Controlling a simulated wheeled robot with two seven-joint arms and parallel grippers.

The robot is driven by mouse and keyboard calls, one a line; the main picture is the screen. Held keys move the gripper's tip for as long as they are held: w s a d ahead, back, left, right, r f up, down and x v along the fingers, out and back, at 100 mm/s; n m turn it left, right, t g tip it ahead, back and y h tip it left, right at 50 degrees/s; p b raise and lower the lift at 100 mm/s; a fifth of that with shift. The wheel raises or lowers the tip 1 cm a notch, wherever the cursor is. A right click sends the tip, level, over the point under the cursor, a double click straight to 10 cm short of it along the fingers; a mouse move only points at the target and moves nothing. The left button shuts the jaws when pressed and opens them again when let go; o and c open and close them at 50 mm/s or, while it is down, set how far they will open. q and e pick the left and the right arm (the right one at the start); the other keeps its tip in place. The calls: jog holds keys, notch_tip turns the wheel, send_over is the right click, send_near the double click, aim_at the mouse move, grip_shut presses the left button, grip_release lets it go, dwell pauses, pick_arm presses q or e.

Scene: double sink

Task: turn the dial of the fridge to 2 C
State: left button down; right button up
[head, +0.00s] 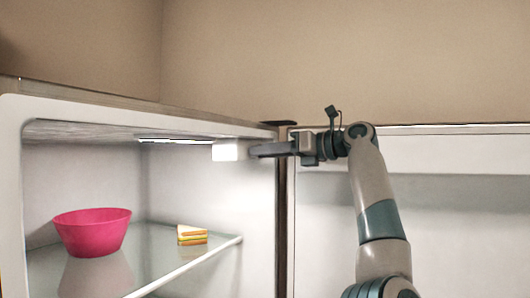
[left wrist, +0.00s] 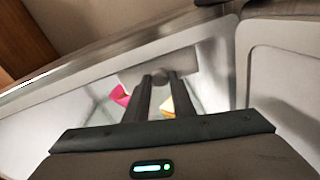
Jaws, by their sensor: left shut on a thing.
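The open fridge (head: 12,150) fills the left of the head view. A white control box (head: 228,150) hangs under its ceiling near the right wall, and it also shows in the left wrist view (left wrist: 182,64). My left gripper (head: 252,151) reaches in from the right, its fingers level against the box. In the left wrist view the fingertips (left wrist: 158,80) are shut on a small round grey dial (left wrist: 158,75) on the box's face. The dial's marks and setting cannot be read. My right gripper is not in view.
A pink bowl (head: 92,232) and a sandwich (head: 192,235) sit on the glass shelf (head: 150,270) below the box. The fridge door (head: 450,230) stands open on the right, behind my left arm. There is free space between shelf and ceiling.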

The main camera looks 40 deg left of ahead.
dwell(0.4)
pick_arm(q)
jog(key=c, duration=1.8)
grip_release()
jog(key=b+v, duration=0.3)
jog(key=v, duration=0.5)
jog(key=shift+w+d+f, duration=0.1)
jog(key=shift+d, duration=0.1)
jog(key=v, duration=0.9)
